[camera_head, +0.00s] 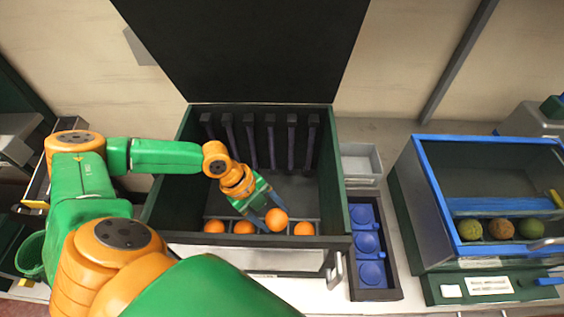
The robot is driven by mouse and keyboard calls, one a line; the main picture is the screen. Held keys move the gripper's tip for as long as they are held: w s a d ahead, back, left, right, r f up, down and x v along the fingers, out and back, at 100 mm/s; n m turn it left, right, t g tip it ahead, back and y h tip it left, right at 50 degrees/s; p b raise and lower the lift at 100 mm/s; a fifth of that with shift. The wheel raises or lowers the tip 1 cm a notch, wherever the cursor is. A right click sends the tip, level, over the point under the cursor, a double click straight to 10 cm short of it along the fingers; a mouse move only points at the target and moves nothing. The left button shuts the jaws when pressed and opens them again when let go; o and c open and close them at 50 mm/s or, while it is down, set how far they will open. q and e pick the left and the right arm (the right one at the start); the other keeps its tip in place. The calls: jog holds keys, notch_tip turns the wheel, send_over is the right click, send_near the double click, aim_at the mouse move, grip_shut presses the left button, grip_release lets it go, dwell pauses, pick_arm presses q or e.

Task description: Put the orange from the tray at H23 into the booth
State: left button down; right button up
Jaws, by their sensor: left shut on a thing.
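My left gripper (265,208) reaches into a dark green open-topped box, which looks like the booth (185,190), with its black lid (250,45) raised. The gripper is shut on an orange (277,220) near the box's front. Three other oranges sit in a row of grey slots along the front: one at the left (214,226), one beside it (243,227) and one at the right (304,229). The gripper partly hides the slots, and I cannot tell whether the held orange touches its slot. No H23 label is readable. My right gripper is not in view.
Purple-grey bars (272,140) hang at the box's back. To the right are a small grey tray (360,163), a dark tray with blue cups (368,243), and a blue-framed case (430,190) holding several greenish and brown fruits. The box's middle floor is clear.

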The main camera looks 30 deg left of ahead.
aim_at(270, 228)
pick_arm(q)
jog(key=f, duration=0.4)
jog(key=s+f, duration=0.1)
jog(key=f, duration=0.1)
jog(key=shift+a+f, duration=0.3)
jog(key=shift+f, duration=0.1)
jog(key=shift+w+f, duration=0.2)
jog(key=shift+w+d, duration=0.1)
jog(key=shift+d, duration=0.05)
jog(key=shift+f, duration=0.1)
jog(key=shift+c, duration=1.8)
grip_release()
